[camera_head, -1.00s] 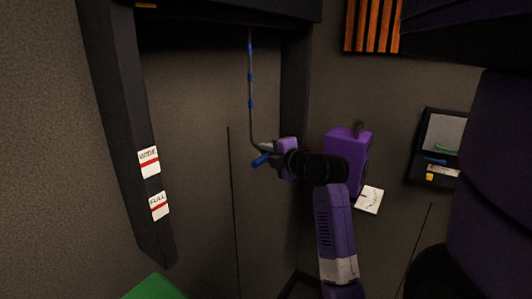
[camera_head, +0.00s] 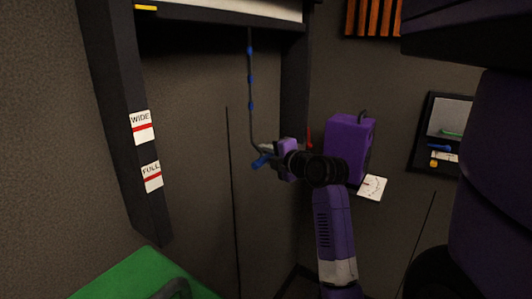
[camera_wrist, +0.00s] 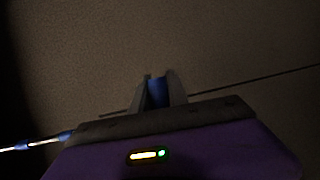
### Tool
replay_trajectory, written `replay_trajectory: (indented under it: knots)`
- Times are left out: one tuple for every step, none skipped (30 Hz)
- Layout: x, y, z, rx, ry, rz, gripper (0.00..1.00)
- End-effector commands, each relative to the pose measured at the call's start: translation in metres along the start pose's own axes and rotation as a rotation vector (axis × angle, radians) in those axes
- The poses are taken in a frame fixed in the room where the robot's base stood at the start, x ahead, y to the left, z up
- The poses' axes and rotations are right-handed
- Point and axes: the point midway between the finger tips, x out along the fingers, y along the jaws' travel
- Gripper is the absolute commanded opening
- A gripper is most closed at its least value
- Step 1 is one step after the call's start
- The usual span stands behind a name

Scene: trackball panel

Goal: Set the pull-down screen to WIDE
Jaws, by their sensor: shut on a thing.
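The pull-down screen (camera_head: 235,8) shows as a white strip at the top of the head view, with a dark bar along its lower edge. A yellow mark (camera_head: 145,8) is at its left end. A white label WIDE with a red line (camera_head: 141,127) is on the left dark post, well below the bar. The label FULL (camera_head: 152,176) is under it. A grey cord with blue bands (camera_head: 250,78) hangs from the bar. My gripper (camera_head: 264,158) is shut on the blue handle at the cord's lower end, seen in the wrist view (camera_wrist: 157,92).
The dark left post (camera_head: 112,75) and right post (camera_head: 295,95) frame the wall. A purple box (camera_head: 347,147) and a white dial card (camera_head: 371,187) are right of my gripper. A green surface (camera_head: 140,275) lies at lower left.

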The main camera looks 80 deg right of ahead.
Motion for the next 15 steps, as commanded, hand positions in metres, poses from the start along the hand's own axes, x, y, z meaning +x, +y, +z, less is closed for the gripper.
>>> replay_trajectory:
  knots:
    - [0.004, -0.026, -0.002, 0.001, 0.000, -0.004, 0.00]
    - [0.006, -0.033, -0.002, 0.002, 0.000, -0.004, 0.00]
    - [0.007, -0.042, -0.003, 0.002, 0.000, -0.004, 0.00]
    - [0.009, -0.049, -0.003, 0.002, -0.001, -0.004, 0.00]
    - [0.010, -0.056, -0.004, 0.002, -0.001, -0.004, 0.00]
    - [0.011, -0.065, -0.004, 0.002, -0.001, -0.004, 0.00]
    - [0.013, -0.072, -0.005, 0.002, -0.001, -0.004, 0.00]
    - [0.014, -0.079, -0.006, 0.002, 0.000, -0.004, 0.00]
    - [0.016, -0.088, -0.006, 0.001, 0.000, -0.004, 0.00]
    - [0.017, -0.094, -0.007, 0.001, 0.000, -0.004, 0.00]
    - [0.018, -0.101, -0.007, 0.001, 0.000, -0.004, 0.00]
    - [0.019, -0.109, -0.008, 0.002, -0.001, -0.004, 0.00]
    - [0.020, -0.114, -0.008, 0.002, -0.001, -0.004, 0.00]
    - [0.021, -0.120, -0.008, 0.002, -0.002, -0.003, 0.00]
    - [0.022, -0.127, -0.009, 0.002, -0.002, -0.003, 0.00]
